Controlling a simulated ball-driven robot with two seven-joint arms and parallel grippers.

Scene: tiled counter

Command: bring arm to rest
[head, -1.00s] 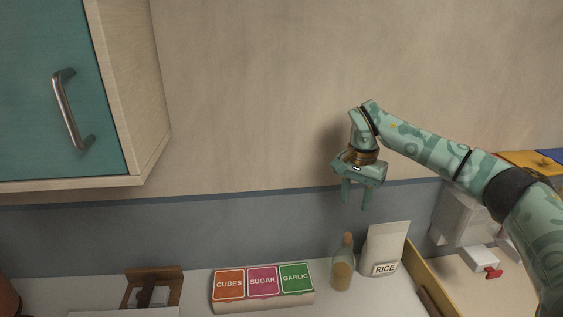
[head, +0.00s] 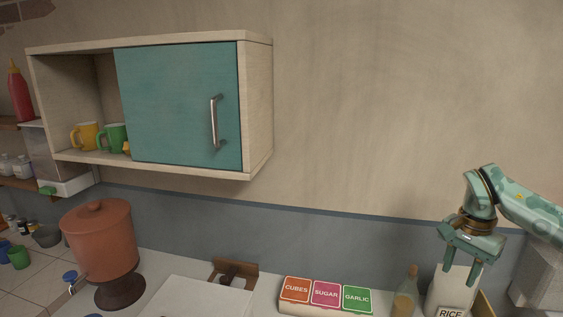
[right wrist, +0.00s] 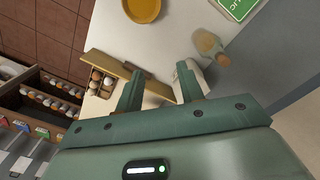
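My right arm (head: 525,205) reaches in from the right in the head view. It is mint green with a pattern. Its gripper (head: 461,272) points down in the air, and in the picture it overlaps the white rice bag (head: 448,303). In the right wrist view the two fingers of the gripper (right wrist: 160,75) stand apart with nothing held between them. My left gripper is in neither view.
A teal-doored wall cabinet (head: 180,105) holds mugs. On the counter are a terracotta dispenser (head: 100,240), a labelled box (head: 325,298) and a corked bottle (head: 405,295). The right wrist view shows a yellow dish (right wrist: 143,8) and an egg box (right wrist: 102,82).

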